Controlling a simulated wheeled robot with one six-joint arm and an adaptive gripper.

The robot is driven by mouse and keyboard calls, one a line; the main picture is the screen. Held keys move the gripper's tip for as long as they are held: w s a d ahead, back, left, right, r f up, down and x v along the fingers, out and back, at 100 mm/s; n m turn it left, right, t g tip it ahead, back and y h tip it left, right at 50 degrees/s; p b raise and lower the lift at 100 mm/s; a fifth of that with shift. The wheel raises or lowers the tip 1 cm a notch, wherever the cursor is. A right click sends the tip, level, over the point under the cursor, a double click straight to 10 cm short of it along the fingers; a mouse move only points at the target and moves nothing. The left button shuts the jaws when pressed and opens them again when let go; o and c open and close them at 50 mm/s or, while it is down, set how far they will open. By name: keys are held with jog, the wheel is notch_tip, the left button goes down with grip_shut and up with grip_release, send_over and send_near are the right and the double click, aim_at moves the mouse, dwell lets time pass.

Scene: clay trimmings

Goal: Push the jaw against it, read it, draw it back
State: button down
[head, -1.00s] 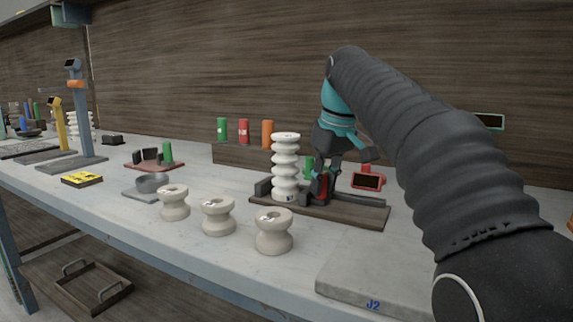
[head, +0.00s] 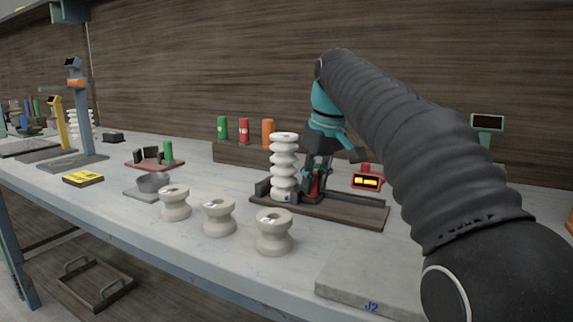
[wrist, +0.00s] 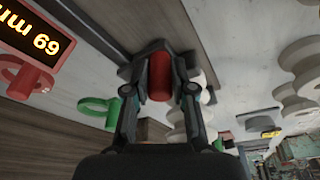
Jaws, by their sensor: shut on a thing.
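A white ribbed insulator (head: 285,160) stands upright on the dark measuring base (head: 350,213), between the fixed jaw (head: 262,188) on its left and the sliding jaw (head: 308,198) on its right. The sliding jaw appears to touch it. My gripper (head: 316,184) is shut on the jaw's red grip, which shows between the fingers in the wrist view (wrist: 158,76). The red-framed readout (head: 367,181) behind is lit yellow. In the wrist view the readout (wrist: 35,32) is upside down, partly cut off, and appears to read 69 mm.
Several short white insulators (head: 274,232) stand along the front. A grey slab (head: 365,275) marked J2 lies at the front right. Green, red (head: 244,130) and orange cylinders stand behind on a wooden block.

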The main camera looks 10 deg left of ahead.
jog(key=shift+w+a+f+p, duration=0.25)
jog(key=shift+a+f+p, duration=0.2)
jog(key=shift+a+f, duration=0.1)
dwell(2.5)
jog(key=shift+c, duration=1.2)
grip_release()
jog(key=shift+w, duration=0.15)
jog(key=shift+o, duration=1.2)
jog(key=shift+r, duration=0.15)
notch_tip(320, 180, up, 3)
jog(key=shift+r+p, duration=0.1)
jog(key=shift+p, duration=1.05)
jog(key=shift+r, duration=2.05)
